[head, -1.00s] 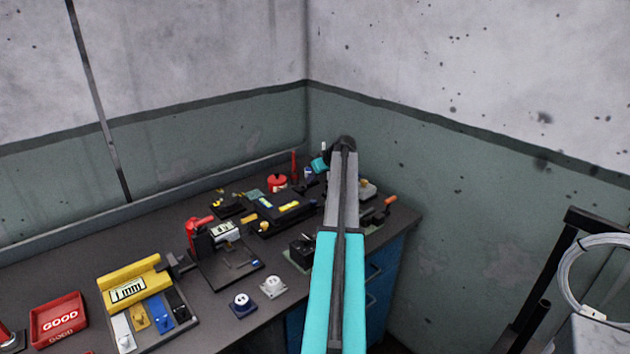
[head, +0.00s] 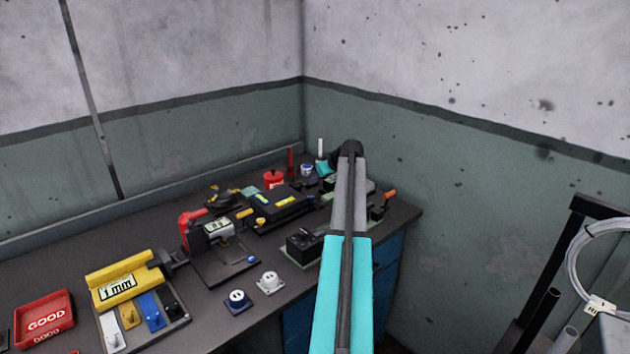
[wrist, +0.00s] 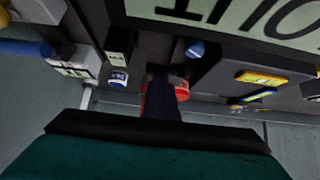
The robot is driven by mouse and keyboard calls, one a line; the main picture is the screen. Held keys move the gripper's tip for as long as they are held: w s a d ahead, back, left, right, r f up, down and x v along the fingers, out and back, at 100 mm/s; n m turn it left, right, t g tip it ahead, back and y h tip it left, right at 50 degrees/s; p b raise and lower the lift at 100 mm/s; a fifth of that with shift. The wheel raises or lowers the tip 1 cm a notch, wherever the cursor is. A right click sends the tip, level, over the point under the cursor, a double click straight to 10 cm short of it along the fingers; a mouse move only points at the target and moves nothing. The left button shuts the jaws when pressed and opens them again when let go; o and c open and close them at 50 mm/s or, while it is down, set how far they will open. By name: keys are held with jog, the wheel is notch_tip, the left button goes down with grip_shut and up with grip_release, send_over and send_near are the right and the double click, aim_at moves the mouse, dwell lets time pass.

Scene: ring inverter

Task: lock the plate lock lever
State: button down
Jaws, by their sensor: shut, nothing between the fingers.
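The frames do not mark which part is the plate lock lever. An orange-tipped lever (head: 389,195) stands on a dark block at the right end of the bench, just right of my arm. A red-handled device (head: 190,222) stands on a black base left of the middle. In the wrist view my gripper (wrist: 160,78) shows dark fingers shut together and empty, in front of a red pot (wrist: 182,90). I cannot tell whether it touches anything.
The bench holds a black case (head: 284,204) with yellow labels, a dark box (head: 304,246), two small sockets, a yellow gauge block (head: 118,284) and a red GOOD tray (head: 44,318). Walls close the back and right. A cart with a cable coil (head: 590,268) is at right.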

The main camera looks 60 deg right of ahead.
jog(key=shift+w+a, duration=0.1)
jog(key=shift+a, duration=0.05)
jog(key=shift+r, duration=0.65)
jog(key=shift+r, duration=0.1)
jog(key=shift+w+d+r+p, duration=0.1)
jog(key=shift+w+r+p, duration=0.15)
jog(key=shift+r, duration=0.35)
jog(key=shift+w+d+r+p, duration=0.1)
jog(key=shift+w+r+p, duration=0.1)
jog(key=shift+r, duration=0.4)
jog(key=shift+w+d+r+p, duration=0.15)
jog(key=shift+r+p, duration=0.1)
jog(key=shift+r, duration=0.35)
jog(key=s+f+b+v, duration=0.1)
jog(key=b+v, duration=0.1)
jog(key=v, duration=0.7)
jog(key=shift+s+a, duration=0.3)
jog(key=shift+s, duration=0.15)
jog(key=shift+r, duration=0.1)
